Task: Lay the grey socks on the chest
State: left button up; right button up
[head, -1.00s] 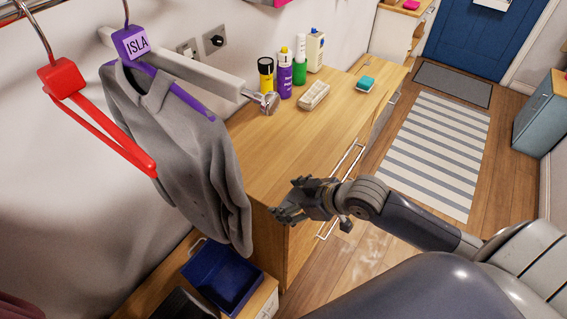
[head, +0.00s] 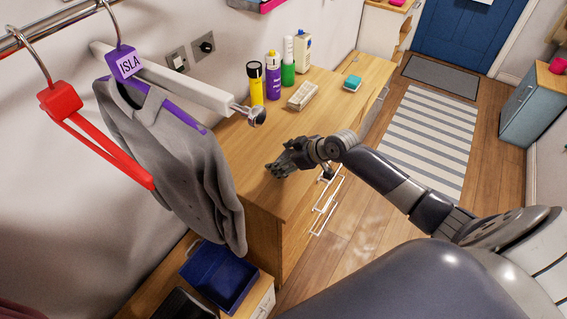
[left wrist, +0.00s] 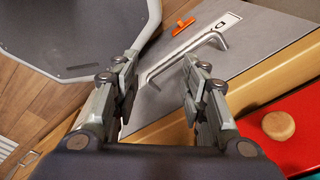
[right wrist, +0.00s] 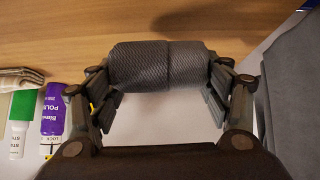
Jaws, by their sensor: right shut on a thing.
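The grey socks (right wrist: 165,65), a rolled ribbed bundle, sit between the fingers of my right gripper (right wrist: 165,82) in the right wrist view. In the head view my right gripper (head: 280,170) is over the near part of the wooden chest's top (head: 325,110); the socks are hard to make out there. The chest's wood (right wrist: 150,20) shows behind the socks in the right wrist view; I cannot tell the gap below them. My left gripper (left wrist: 158,78) is open and empty in the left wrist view, out of the head view.
A grey jumper (head: 170,150) hangs close left. A blue box (head: 220,275) is below. A bar handle (left wrist: 190,55) is near my left gripper.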

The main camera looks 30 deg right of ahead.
notch_tip(320, 180, down, 2)
jog(key=shift+s+f, duration=0.15)
jog(key=shift+f, duration=0.2)
pick_arm(q)
jog(key=shift+s+r, duration=0.4)
jog(key=shift+s, duration=0.35)
pick_arm(e)
jog(key=shift+f, duration=0.25)
jog(key=o, duration=1)
jog(key=shift+r, duration=0.1)
pick_arm(q)
jog(key=shift+w+f, duration=0.1)
pick_arm(e)
jog(key=shift+o, duration=0.2)
jog(key=shift+r, duration=0.1)
